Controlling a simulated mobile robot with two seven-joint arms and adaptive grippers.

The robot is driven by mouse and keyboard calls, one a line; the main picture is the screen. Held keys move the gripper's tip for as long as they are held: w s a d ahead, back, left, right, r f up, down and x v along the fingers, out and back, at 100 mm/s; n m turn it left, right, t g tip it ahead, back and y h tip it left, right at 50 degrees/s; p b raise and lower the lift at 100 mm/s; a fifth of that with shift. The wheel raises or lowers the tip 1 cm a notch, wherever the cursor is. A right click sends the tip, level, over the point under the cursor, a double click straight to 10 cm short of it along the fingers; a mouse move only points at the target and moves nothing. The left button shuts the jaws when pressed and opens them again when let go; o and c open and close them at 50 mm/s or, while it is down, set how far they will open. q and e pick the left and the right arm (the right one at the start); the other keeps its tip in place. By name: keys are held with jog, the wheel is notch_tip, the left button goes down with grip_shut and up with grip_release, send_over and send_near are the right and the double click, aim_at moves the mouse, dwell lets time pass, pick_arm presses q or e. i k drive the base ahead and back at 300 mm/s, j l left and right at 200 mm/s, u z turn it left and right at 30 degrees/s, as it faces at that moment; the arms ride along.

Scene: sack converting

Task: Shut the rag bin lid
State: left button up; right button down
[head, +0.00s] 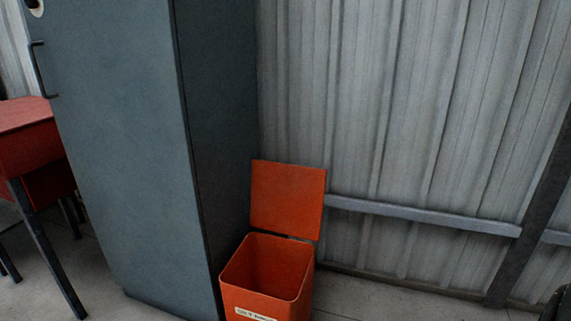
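An orange rag bin (262,300) stands on the floor at the bottom middle of the head view, with a pale label on its front that is partly cut off by the frame's edge. Its orange lid (287,197) is open and stands upright at the bin's back edge, close to the wall. The part of the bin's inside that shows looks empty; its bottom is hidden. Neither of my grippers can be made out in this view.
A tall grey-blue cabinet (125,150) stands close at the bin's left. A red table or bench (25,140) with dark legs is at the far left. A corrugated metal wall (400,100) with a rail runs behind. The floor (380,300) right of the bin is clear. A dark object touches the bottom right corner.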

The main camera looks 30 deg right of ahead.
aim_at(287, 199)
jog(key=l+u, duration=0.15)
jog(key=l, duration=0.6)
jog(key=l+u, duration=0.15)
jog(key=l, duration=0.6)
jog(key=k+l+u, duration=0.15)
jog(key=l, duration=0.55)
jog(key=i, duration=0.05)
